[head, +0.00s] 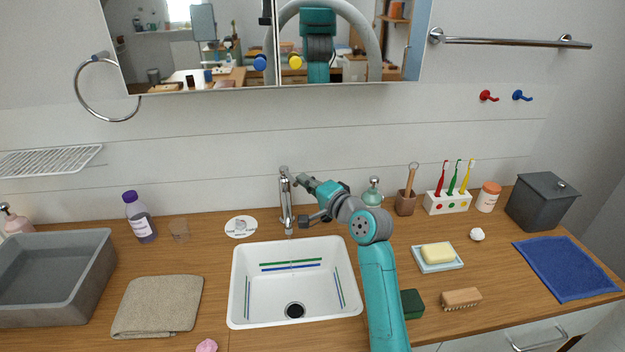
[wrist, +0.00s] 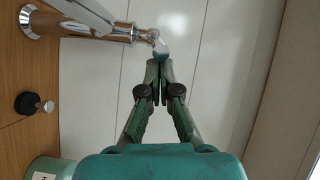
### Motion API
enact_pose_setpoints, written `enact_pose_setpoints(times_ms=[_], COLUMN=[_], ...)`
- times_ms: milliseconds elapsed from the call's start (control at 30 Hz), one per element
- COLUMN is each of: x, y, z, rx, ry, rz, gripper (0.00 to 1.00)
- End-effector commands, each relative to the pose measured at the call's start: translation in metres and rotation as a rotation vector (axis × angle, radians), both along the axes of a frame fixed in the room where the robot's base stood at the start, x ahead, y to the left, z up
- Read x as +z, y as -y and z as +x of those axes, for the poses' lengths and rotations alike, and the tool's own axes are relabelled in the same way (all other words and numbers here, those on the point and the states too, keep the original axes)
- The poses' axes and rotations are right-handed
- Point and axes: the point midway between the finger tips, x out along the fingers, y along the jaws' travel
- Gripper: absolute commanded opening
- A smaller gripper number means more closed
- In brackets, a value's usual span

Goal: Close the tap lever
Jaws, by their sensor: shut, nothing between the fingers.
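The chrome tap (head: 286,205) stands upright behind the white basin (head: 235,300), its spout facing the basin. In the wrist view the tap (wrist: 75,22) lies sideways at the upper left, with a small jointed lever (wrist: 160,46) with a pale, bluish tip at its top end. My gripper (head: 300,181) is at the right of the tap's top. In the wrist view my gripper (wrist: 157,66) has its fingertips together and empty, at the lever's tip; I cannot tell whether they touch it. The lever is hard to make out in the head view.
A mirror cabinet (head: 200,92) hangs above. A round white disc (head: 240,227) lies left of the tap. The wall behind the tap is bare.

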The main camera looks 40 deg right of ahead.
Motion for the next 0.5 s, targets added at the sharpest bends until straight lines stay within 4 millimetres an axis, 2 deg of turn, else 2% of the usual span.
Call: enact_pose_setpoints(times_ms=[300,500], x=[0.0,0.0], y=[-0.001,-0.023], z=[0.0,0.003], rx=[0.0,0.003], ry=[0.0,0.0], rz=[-0.001,-0.002], gripper=[0.0,0.0])
